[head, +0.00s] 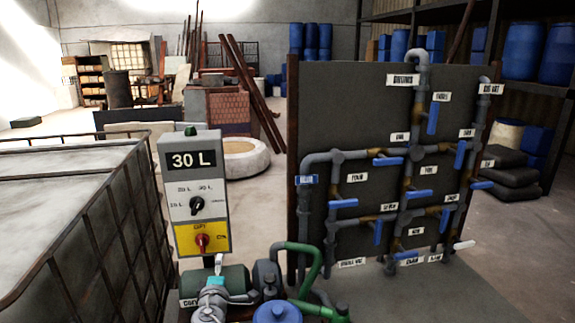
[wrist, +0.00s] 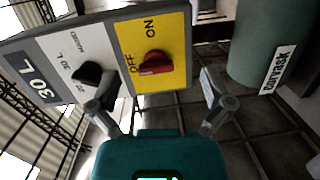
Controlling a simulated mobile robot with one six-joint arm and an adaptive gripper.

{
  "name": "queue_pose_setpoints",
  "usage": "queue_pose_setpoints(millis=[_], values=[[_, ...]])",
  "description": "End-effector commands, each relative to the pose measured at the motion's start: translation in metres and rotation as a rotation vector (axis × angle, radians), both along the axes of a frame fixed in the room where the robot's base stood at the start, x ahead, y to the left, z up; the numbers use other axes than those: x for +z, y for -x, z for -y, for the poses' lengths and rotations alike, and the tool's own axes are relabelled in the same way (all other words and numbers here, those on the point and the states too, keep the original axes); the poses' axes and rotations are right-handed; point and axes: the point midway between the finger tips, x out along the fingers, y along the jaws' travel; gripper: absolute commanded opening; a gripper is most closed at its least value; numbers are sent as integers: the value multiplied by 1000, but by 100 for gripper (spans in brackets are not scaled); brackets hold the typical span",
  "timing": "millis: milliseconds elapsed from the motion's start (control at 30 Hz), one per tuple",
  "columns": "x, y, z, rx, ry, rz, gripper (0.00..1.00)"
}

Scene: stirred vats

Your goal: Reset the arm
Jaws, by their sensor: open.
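My gripper (wrist: 158,108) is open and empty in the wrist view, its two fingers spread apart. In the head view my gripper (head: 218,262) is small and partly hidden, just below the front of a grey control box (head: 184,150). The box carries a "30 L" display (head: 193,160), a black selector knob (head: 197,205) and a red switch (head: 202,242) on a yellow panel. In the wrist view the red switch (wrist: 155,64) lies beyond the fingers, with a visible gap. The black knob (wrist: 92,75) shows beyond the left finger.
A caged tank (head: 75,215) stands at left. A pipe panel (head: 345,100) with several blue-handled valves stands at right. A green pump motor (head: 230,280), green hose (head: 310,265) and blue-lidded vessel (head: 277,313) crowd the area below the box. Open floor (head: 268,215) lies behind.

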Motion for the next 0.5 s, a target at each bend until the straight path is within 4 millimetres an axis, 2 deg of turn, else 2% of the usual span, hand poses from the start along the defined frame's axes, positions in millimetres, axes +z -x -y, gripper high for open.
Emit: queue_pose_setpoints(millis=[33,233,500], values=[[-1,-7,18,-47,-26,-27,100],[-20,-28,93,-260,-156,-164,100],[-52,-34,190,-547,-342,-370,100]])
